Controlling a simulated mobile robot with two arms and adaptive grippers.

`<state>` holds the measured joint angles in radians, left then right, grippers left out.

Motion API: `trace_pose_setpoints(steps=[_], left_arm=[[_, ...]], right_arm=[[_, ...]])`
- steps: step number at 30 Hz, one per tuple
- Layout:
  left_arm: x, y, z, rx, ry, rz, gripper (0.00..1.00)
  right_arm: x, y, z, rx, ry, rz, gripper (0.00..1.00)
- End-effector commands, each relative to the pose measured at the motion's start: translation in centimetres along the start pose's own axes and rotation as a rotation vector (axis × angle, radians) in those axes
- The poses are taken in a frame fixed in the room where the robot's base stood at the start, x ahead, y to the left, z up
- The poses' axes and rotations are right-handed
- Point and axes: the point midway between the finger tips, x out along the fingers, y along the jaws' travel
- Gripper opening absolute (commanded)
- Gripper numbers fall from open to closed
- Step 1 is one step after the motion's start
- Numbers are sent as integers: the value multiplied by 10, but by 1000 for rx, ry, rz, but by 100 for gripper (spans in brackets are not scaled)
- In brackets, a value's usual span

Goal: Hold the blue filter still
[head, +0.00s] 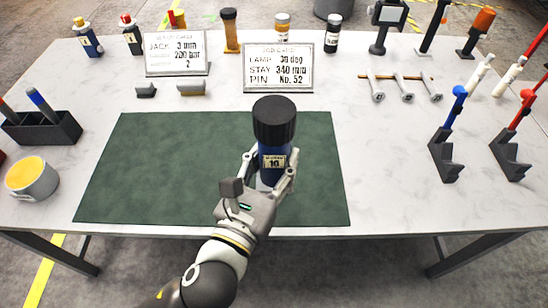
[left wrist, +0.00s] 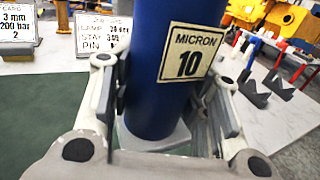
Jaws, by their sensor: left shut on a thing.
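The blue filter (head: 270,171) is a dark blue cylinder with a wide black cap on top. It stands upright over the right part of the green mat (head: 150,165). In the left wrist view a pale, square-edged piece shows under the filter's lower end. I cannot tell whether the filter bears on the mat. My right gripper is not in view.
Two sign cards (head: 278,69) stand behind the mat. A blue-handled tool in a dark stand (head: 445,155) and a red-handled one (head: 509,155) are at the right. A yellow-topped tin (head: 32,180) and a dark pen holder (head: 42,131) are at the left. The mat's left part is bare.

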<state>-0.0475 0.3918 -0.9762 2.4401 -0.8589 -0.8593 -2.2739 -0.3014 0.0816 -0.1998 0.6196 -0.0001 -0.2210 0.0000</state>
Motion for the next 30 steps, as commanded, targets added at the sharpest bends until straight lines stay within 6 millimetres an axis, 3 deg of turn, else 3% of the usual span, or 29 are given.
trace_pose_setpoints(steps=[6,10,21,24,30], left_arm=[[1,1,1,0,-5,1,0],[11,5,-4,3,-5,3,0],[87,37,-39,1,-4,4,0],[101,42,-62,-2,-1,3,0],[121,50,-86,-2,-4,2,0]], right_arm=[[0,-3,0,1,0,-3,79],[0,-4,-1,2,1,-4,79],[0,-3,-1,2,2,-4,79],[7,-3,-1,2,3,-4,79],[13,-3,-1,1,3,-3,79]])
